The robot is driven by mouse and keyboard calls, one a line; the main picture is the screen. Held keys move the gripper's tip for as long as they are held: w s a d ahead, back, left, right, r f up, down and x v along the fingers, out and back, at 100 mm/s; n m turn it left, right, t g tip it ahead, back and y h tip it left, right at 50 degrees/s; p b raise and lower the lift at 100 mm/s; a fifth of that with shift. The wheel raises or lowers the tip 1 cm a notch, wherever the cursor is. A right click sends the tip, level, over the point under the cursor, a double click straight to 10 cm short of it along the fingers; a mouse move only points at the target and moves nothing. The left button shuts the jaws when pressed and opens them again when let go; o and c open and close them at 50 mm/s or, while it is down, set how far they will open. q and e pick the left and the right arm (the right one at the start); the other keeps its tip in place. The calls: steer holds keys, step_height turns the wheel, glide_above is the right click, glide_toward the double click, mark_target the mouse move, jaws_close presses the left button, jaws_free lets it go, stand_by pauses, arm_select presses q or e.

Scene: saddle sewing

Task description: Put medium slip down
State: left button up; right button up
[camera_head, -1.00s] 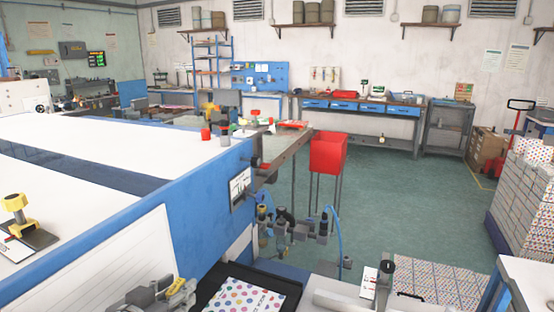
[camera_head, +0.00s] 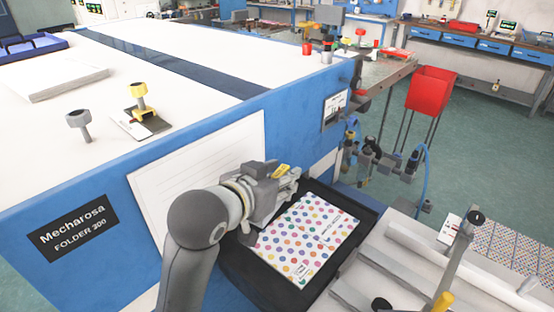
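I cannot pick out for sure which thing is the medium slip. A white sheet or booklet with coloured dots (camera_head: 308,240) lies in a black tray (camera_head: 262,284) at the side of the blue and white folder machine. My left gripper (camera_head: 290,178) is at the tray's upper left, beside the dotted sheet. Its fingertips are small and partly hidden, so I cannot tell whether they are open or hold anything. My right gripper is not in view.
The folder machine's white top (camera_head: 200,62) fills the left, with a yellow-knobbed tool (camera_head: 139,97) and a grey knob (camera_head: 78,122) on it. A grey-white machine (camera_head: 405,270) stands right of the tray. A red bin (camera_head: 431,90) and open floor lie beyond.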

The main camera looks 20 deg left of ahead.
arm_select(q)
steer(key=s+d+f+m+g+h, duration=0.2)
steer(key=d+f+m+g+h, duration=0.1)
steer(key=d, duration=0.4)
steer(key=s+d+f+m+g+h, duration=0.3)
steer(key=d+f+m+g+h, duration=0.1)
steer(key=d+f+m+h, duration=0.1)
steer(key=d+m+h, duration=0.1)
steer(key=d+m, duration=0.1)
steer(key=shift+d+f+m+h, duration=0.15)
steer(key=shift+f+m+h, duration=0.05)
steer(key=shift+m+h, duration=0.2)
steer(key=shift+s, duration=0.15)
